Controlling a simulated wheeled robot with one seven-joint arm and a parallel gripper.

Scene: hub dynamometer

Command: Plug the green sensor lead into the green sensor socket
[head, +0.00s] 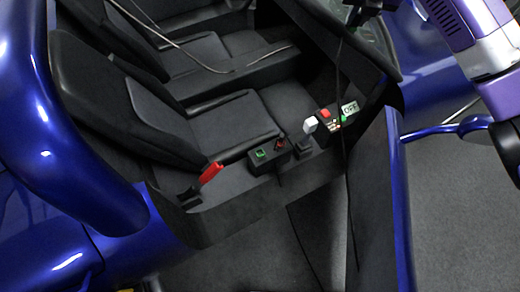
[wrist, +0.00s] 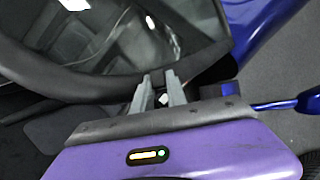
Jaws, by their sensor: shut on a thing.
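My gripper (wrist: 161,86) shows in the wrist view with its two grey fingers a little apart, high in front of the car's windscreen edge. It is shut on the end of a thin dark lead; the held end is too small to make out. In the head view the lead (head: 341,62) hangs from the gripper at the top edge down towards the display box. The green sensor socket (head: 261,154) is on a small black block on the console, below and left of my gripper and well apart from it. A red socket (head: 280,144) sits beside it.
A black box with a red button (head: 325,113) and an "OFF" display (head: 350,107) stands right of a white-knobbed lever (head: 310,125). A red handle (head: 210,172) rises at the left. Seats lie behind; the blue open door (head: 397,200) and the roof frame bound the opening.

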